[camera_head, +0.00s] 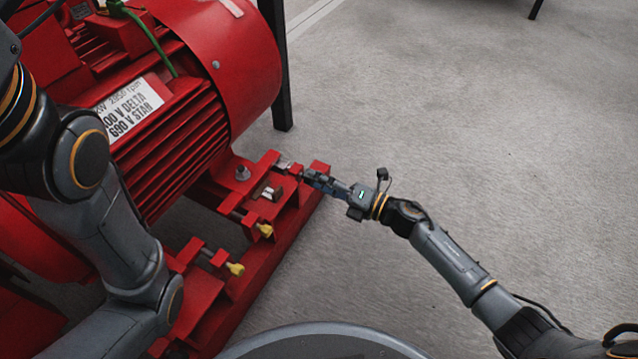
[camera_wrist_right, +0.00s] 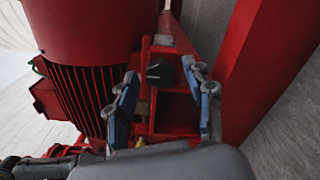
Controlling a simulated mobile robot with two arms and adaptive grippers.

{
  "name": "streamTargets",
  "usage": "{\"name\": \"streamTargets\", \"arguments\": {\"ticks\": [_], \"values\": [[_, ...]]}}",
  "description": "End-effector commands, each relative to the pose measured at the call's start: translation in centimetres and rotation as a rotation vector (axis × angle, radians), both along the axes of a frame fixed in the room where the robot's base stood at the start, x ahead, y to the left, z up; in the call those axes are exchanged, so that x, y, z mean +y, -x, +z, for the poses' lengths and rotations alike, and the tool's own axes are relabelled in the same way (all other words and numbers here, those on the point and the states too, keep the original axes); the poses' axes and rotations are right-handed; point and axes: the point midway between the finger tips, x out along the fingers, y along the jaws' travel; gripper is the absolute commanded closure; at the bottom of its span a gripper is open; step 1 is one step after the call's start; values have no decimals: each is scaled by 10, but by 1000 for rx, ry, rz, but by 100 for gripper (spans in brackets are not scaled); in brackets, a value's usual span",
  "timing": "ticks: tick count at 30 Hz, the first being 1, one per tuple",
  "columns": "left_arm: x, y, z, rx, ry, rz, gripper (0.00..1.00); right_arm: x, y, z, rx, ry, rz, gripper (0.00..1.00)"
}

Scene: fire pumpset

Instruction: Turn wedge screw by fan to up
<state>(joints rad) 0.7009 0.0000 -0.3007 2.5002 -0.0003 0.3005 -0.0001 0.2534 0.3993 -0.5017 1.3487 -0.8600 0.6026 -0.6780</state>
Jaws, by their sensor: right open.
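A wedge screw with a metal end (camera_head: 287,167) sits at the corner of the red base frame, beside the round fan end of the red motor (camera_head: 225,60). My right gripper (camera_head: 300,174) is open and reaches in from the right to this screw. In the right wrist view my open gripper (camera_wrist_right: 163,82) has its two blue-padded fingers either side of a dark screw head (camera_wrist_right: 159,72). Whether the fingers touch it cannot be told. My left arm passes in front of the motor, and its gripper is out of view.
Two yellow-tipped screws (camera_head: 265,230) and (camera_head: 235,268) stick out along the red frame (camera_head: 290,220). An upright bolt (camera_head: 243,173) stands on the motor foot. A dark post (camera_head: 280,90) stands behind.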

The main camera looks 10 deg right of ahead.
Motion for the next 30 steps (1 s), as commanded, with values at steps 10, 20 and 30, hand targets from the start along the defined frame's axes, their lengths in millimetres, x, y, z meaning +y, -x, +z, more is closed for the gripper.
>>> {"name": "streamTargets", "arguments": {"ticks": [10, 20, 30], "values": [[0, 0, 0, 0, 0, 0, 60, 0, 0, 0, 1, 1, 0, 72], [0, 0, 1, 0, 0, 0, 60, 0, 0, 0, 5, -3, 0, 100], [0, 0, 19, 1, 0, 0, 60, 0, 0, 2, 116, -81, -1, 100]]}}
